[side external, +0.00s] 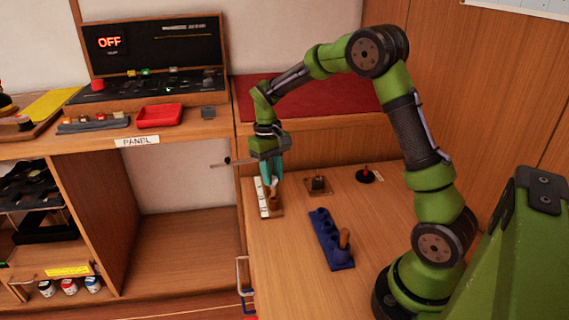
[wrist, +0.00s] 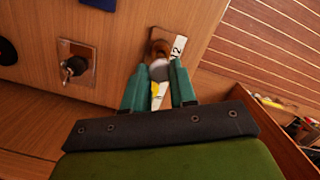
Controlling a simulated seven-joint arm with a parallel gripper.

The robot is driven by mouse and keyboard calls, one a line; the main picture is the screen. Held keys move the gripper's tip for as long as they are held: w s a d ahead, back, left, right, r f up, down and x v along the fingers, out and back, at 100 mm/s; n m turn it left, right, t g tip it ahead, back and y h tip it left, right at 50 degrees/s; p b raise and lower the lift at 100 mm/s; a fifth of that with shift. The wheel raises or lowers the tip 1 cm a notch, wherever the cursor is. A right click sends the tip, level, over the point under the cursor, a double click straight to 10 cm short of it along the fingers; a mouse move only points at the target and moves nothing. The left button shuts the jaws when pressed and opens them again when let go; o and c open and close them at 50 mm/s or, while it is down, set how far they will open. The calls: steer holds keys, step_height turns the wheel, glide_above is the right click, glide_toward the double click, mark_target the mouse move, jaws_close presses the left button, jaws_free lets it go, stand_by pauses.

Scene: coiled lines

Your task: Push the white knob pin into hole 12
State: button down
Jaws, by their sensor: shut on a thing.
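My gripper (side external: 270,178) is over the narrow numbered board (side external: 264,205) on the table. Its two teal fingers are shut on the white knob pin (wrist: 158,71), whose pale round top shows between the fingertips in the wrist view. The label 12 (wrist: 178,45) is on the board's end, just beyond the fingertips. A brown rounded piece (wrist: 160,48) is beside that label. Hole 12 and the pin's lower end are hidden, so I cannot tell how far in the pin is.
A small plate with a dark knob (side external: 318,184) and a black round base with a red top (side external: 366,175) stand behind. The front table is clear. The PANEL shelf (side external: 180,133) is at left.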

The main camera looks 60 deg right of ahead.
steer(key=shift+f, duration=0.4)
steer(key=shift+f, duration=1.55)
steer(key=c, duration=0.5)
jaws_free()
steer(key=shift+r, duration=2.55)
